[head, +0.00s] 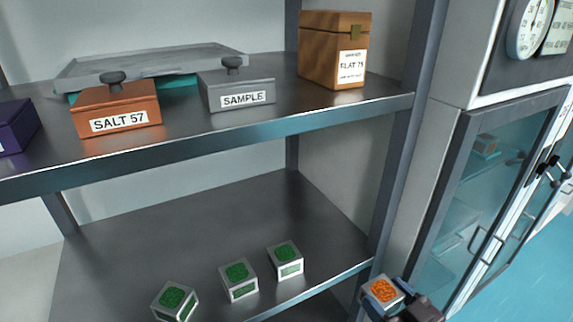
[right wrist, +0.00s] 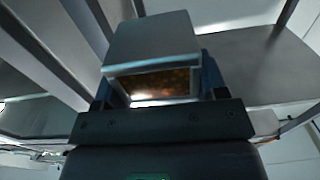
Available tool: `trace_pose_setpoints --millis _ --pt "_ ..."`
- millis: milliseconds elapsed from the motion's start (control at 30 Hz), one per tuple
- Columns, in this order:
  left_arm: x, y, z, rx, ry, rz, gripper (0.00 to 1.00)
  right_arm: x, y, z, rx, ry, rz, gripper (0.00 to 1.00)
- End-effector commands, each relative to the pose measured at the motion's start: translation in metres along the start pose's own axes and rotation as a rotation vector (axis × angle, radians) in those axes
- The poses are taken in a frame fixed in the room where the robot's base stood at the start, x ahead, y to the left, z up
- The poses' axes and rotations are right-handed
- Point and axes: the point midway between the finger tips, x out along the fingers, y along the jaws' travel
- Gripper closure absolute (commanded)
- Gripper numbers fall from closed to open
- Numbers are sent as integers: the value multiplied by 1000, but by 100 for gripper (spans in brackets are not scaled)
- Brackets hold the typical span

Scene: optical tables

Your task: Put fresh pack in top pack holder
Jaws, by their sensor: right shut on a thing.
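A small grey pack with an orange top (head: 383,289) is in my right gripper (head: 390,298), at the lower right of the head view, just right of the shelf's edge. In the right wrist view the pack (right wrist: 155,42) sits between the two blue fingers, its grey face and an orange-brown window showing. Three similar packs with green tops, at left (head: 174,299), middle (head: 238,278) and right (head: 286,259), stand on the lower shelf. I cannot make out the top pack holder for certain. My left gripper is not in view.
The upper shelf (head: 330,112) holds an orange SALT 57 box (head: 117,107), a grey SAMPLE box (head: 237,93), a brown box (head: 333,50) and a tray (head: 150,66). A glass-door cabinet (head: 480,200) stands at right. The lower shelf's back is clear.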

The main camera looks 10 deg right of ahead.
Motion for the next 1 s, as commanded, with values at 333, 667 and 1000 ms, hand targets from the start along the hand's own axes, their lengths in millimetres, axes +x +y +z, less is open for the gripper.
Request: trace_pose_setpoints --millis 333,667,1000 --pt "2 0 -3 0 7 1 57 17 9 11 7 4 124 61" --pt "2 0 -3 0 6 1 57 51 10 -10 7 5 293 61" --pt "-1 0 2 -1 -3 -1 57 76 1 -35 2 2 367 61"
